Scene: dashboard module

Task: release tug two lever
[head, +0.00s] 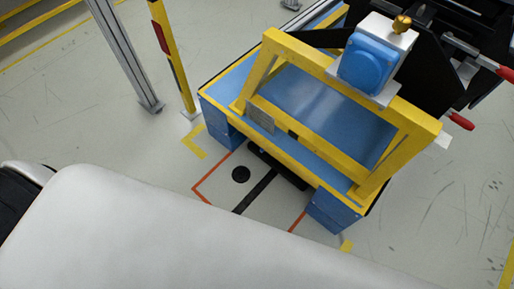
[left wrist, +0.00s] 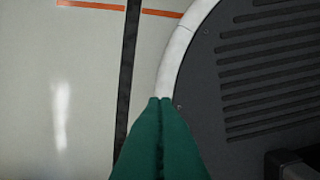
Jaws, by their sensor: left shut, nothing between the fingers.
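A blue and yellow cart (head: 385,190) with a yellow frame (head: 345,80) stands at the upper right in the head view. Two red-handled levers show at its right side, an upper one (head: 504,73) and a lower one (head: 461,121). I cannot tell from the picture which one is lever two. My left gripper (left wrist: 160,100) shows only in the left wrist view; its green fingers are shut together with nothing between them. No lever shows in that view. My right gripper is in neither view.
A yellow post (head: 174,55) and a grey metal post (head: 125,50) stand left of the cart. Orange and black floor lines mark the floor in front.

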